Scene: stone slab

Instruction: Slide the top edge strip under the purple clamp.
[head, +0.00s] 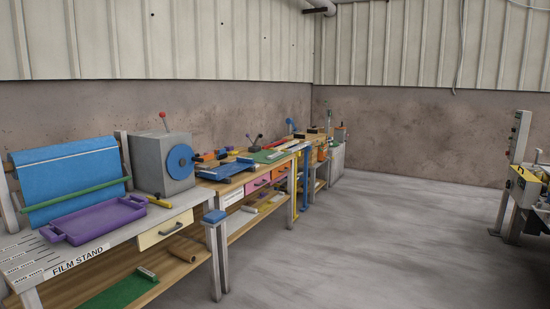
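I cannot make out a purple clamp; the plain purple thing in view is a tray (97,219) with handles on the near left bench. Behind it a blue sheet (68,180) hangs at the film stand, with a thin pale line across its upper part and a green bar (75,202) across its lower part. I cannot tell whether that pale line is the top edge strip. Neither of my grippers is in view.
The film stand bench (150,226) holds a grey box (147,163) with a blue disc. A tool bench (232,182) with coloured drawers continues behind it. Equipment (525,186) stands at the right edge. The grey floor (380,240) between is clear.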

